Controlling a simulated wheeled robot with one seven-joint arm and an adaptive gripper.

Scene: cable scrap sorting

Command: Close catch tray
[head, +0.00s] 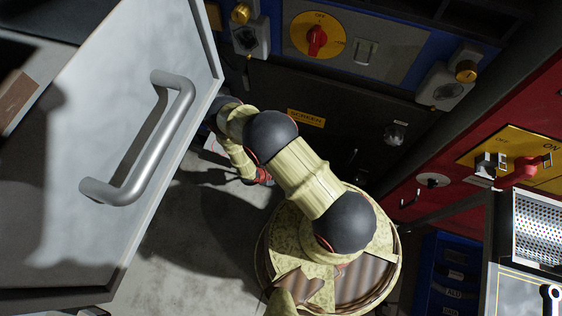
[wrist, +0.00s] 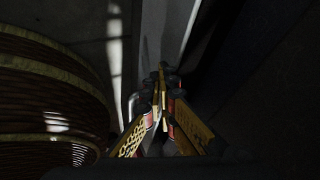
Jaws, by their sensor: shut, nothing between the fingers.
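My gripper (wrist: 161,78) is shut and empty in the wrist view, its yellow and red fingers together. In the head view it shows small and partly shaded, low beyond my bent arm (head: 264,177). I cannot clearly make out the catch tray. A pale panel (head: 214,147) with a thin red line shows low beside my forearm, mostly hidden by it. A thin bright edge (wrist: 189,28) and a small curved metal bar (wrist: 132,104) lie near the fingers in the wrist view; I cannot tell whether they belong to the tray or whether they touch the fingers.
A large grey panel with a bar handle (head: 155,145) fills the left. A dark machine with a yellow label (head: 306,118) and a red rotary switch (head: 316,41) stands behind. A red cabinet (head: 463,190) and a perforated metal box (head: 538,230) are right. Bare floor (head: 165,260) lies between.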

